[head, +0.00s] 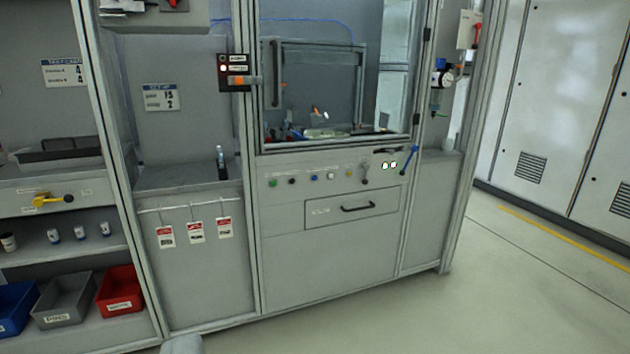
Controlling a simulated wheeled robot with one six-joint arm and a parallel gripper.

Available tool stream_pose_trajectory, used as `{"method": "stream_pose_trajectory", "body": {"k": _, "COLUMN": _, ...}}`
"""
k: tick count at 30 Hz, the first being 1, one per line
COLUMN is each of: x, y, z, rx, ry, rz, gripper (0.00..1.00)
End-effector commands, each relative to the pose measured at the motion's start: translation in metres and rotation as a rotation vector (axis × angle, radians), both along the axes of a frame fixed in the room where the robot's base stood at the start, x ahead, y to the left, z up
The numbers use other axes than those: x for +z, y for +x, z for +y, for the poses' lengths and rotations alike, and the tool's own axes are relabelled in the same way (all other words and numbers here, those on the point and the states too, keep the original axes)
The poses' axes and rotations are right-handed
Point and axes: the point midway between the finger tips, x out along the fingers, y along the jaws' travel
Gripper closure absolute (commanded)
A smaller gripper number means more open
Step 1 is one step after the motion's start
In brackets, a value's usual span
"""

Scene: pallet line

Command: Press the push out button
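A row of small buttons sits on the grey panel under the machine's window. From left to right are a green button (272,183), a black button (292,181), a blue button (314,178), a white button (331,176) and a yellow button (349,173). Right of them are a dark lever (365,173) and two bright lit spots (389,165). The labels above the buttons are too small to read, so I cannot tell which is push out. My gripper is not visible; a grey rounded piece at the bottom edge may be part of my arm.
A drawer (325,211) with a black handle is below the buttons. A blue-handled lever (410,160) hangs right of the panel. Shelves with blue, grey and red bins (120,291) stand at left. The floor (490,290) is clear at front right.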

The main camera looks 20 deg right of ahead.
Motion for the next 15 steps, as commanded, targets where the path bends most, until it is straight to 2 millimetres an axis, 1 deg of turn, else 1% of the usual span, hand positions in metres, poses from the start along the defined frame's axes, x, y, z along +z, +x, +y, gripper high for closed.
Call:
{"method": "stream_pose_trajectory", "body": {"k": 1, "x": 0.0, "y": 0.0, "z": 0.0, "rx": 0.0, "ry": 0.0, "rz": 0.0, "gripper": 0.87}}
{"method": "stream_pose_trajectory", "body": {"k": 3, "x": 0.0, "y": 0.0, "z": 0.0, "rx": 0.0, "ry": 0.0, "rz": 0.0, "gripper": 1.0}}
{"method": "stream_pose_trajectory", "body": {"k": 15, "x": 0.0, "y": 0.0, "z": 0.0, "rx": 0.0, "ry": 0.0, "rz": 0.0, "gripper": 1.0}}
